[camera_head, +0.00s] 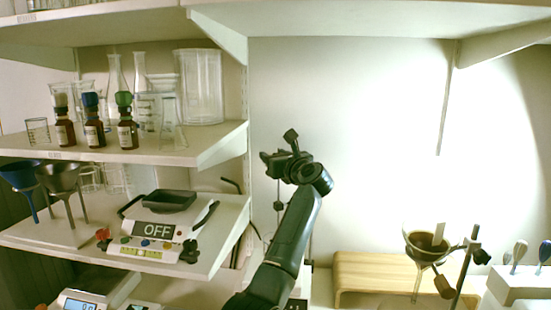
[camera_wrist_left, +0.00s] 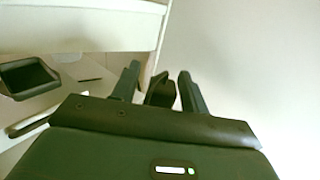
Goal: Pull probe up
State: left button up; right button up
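My left gripper (camera_head: 281,162) is raised in front of the back wall, in the middle of the head view. In the left wrist view its two fingers (camera_wrist_left: 158,78) stand apart with a dark piece (camera_wrist_left: 160,92) between them; small gaps show at its sides, so it looks surrounded rather than clamped. A dark knob (camera_head: 291,138) sticks up just above the gripper in the head view. A thin upright rod with a small dark fitting (camera_head: 279,206) hangs or stands below it. I cannot tell which of these is the probe; my arm hides the lower part. My right gripper is out of view.
Shelves on the left hold brown dropper bottles (camera_head: 94,135), glassware and a scale reading OFF (camera_head: 158,231). A shelf edge (camera_head: 222,145) lies close left of the gripper. A wooden stand (camera_head: 375,272) and a funnel (camera_head: 428,245) are at right. The wall between is clear.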

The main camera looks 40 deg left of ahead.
pick_arm(q)
jog(key=shift+d+f, duration=0.1)
jog(key=shift+d, duration=0.05)
jog(key=shift+s+d+f, duration=0.1)
jog(key=shift+d, duration=0.15)
jog(key=b+v, duration=0.3)
jog(key=v, duration=0.9)
jog(key=shift+s+d, duration=0.15)
jog(key=shift+s, duration=0.05)
